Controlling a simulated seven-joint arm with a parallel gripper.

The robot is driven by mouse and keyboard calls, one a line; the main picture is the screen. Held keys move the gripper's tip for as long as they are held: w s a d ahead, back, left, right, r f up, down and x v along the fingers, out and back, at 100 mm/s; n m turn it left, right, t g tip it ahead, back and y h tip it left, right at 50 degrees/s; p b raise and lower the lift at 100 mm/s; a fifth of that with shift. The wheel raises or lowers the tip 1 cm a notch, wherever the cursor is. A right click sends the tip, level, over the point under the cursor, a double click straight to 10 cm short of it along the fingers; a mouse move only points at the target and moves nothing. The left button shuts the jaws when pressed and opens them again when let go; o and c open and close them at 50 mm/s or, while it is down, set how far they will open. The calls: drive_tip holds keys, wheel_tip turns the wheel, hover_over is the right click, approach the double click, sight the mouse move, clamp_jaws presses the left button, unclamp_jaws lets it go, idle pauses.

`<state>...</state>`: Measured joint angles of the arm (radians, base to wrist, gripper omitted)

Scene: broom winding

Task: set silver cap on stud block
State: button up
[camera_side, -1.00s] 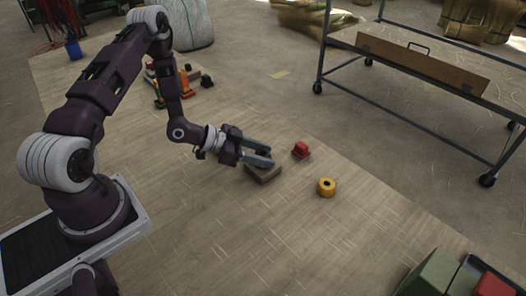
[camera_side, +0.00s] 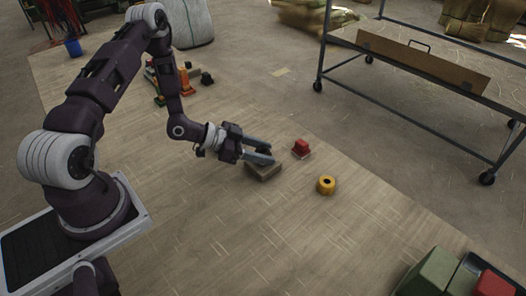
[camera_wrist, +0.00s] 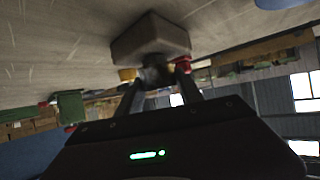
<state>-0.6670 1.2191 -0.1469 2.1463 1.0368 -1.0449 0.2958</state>
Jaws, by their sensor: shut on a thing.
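The stud block (camera_side: 264,172) is a brownish-grey block on the wooden floor panel, right under my gripper's fingers. It also shows in the wrist view (camera_wrist: 151,40), upside down, beyond the fingertips. My gripper (camera_side: 262,153) reaches over the block with its fingers nearly level. In the wrist view my gripper (camera_wrist: 158,80) is shut on a small dark grey piece (camera_wrist: 155,72), which I take for the silver cap. The piece is at the block's top face. I cannot tell whether it touches the block or sits on a stud, since the fingers hide the contact.
Orange and dark items (camera_side: 186,82) lie behind the arm. A metal-framed table (camera_side: 420,75) is at the back right. The front middle floor is clear.

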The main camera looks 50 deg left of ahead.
drive_tip(key=shift+f, duration=0.55)
drive_tip(key=o, duration=1)
drive_tip(key=v, duration=1.1)
drive_tip(key=shift+f, duration=0.1)
